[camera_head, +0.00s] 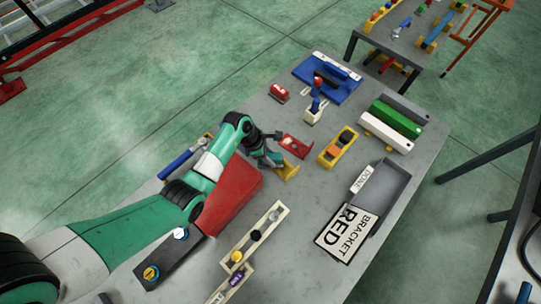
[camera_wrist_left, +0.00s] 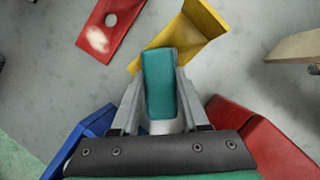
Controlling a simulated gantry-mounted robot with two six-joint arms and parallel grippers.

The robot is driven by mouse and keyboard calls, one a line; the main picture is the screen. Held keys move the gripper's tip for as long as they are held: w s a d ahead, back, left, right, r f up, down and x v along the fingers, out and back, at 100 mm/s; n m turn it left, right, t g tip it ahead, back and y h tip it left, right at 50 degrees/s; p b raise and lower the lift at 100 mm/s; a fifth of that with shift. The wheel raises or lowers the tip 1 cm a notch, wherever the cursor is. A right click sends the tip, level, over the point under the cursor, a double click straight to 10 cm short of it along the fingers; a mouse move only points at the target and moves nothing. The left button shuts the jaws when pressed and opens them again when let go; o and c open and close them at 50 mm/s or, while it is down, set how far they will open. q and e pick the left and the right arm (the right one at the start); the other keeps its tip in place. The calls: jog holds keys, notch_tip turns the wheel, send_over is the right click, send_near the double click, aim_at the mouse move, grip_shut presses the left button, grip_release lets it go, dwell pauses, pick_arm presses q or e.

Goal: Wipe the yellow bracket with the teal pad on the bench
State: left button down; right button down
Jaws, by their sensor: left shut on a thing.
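The yellow bracket (camera_head: 289,171) lies on the grey bench near its middle, and it also shows in the left wrist view (camera_wrist_left: 188,36), just ahead of my fingertips. My left gripper (camera_wrist_left: 159,85) is shut on the teal pad (camera_wrist_left: 158,80), which stands out between the two fingers. The pad's far end overlaps the bracket's near edge in the left wrist view; I cannot tell whether they touch. In the head view my left gripper (camera_head: 273,159) is right beside the bracket, and the pad is hard to make out. My right gripper is not in view.
A red plate with a hole (camera_head: 296,145) lies just beyond the bracket. A red box (camera_head: 230,198) is near my left arm. A yellow holder (camera_head: 338,147), a grey tray (camera_head: 388,188) with a "RED BRACKET" card (camera_head: 347,232), and a wooden rack (camera_head: 270,222) stand around.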

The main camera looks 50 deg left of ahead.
pick_arm(q)
jog(key=shift+f, duration=0.3)
jog(key=shift+w+b, duration=0.25)
jog(key=shift+b, duration=0.25)
jog(key=w+b, duration=0.2)
jog(key=shift+w+f, duration=0.1)
jog(key=shift+w, duration=0.25)
jog(key=shift+w+r+b, duration=0.2)
jog(key=shift+w+b, duration=0.2)
jog(key=shift+b, duration=0.05)
jog(key=shift+s+p, duration=0.1)
jog(key=shift+p, duration=0.35)
jog(key=s+p, duration=0.3)
jog(key=p, duration=0.1)
jog(key=shift+r+p, duration=0.1)
jog(key=shift+p, duration=0.2)
jog(key=shift+s, duration=0.3)
jog(key=shift+s+f, duration=0.15)
jog(key=shift+f, duration=0.1)
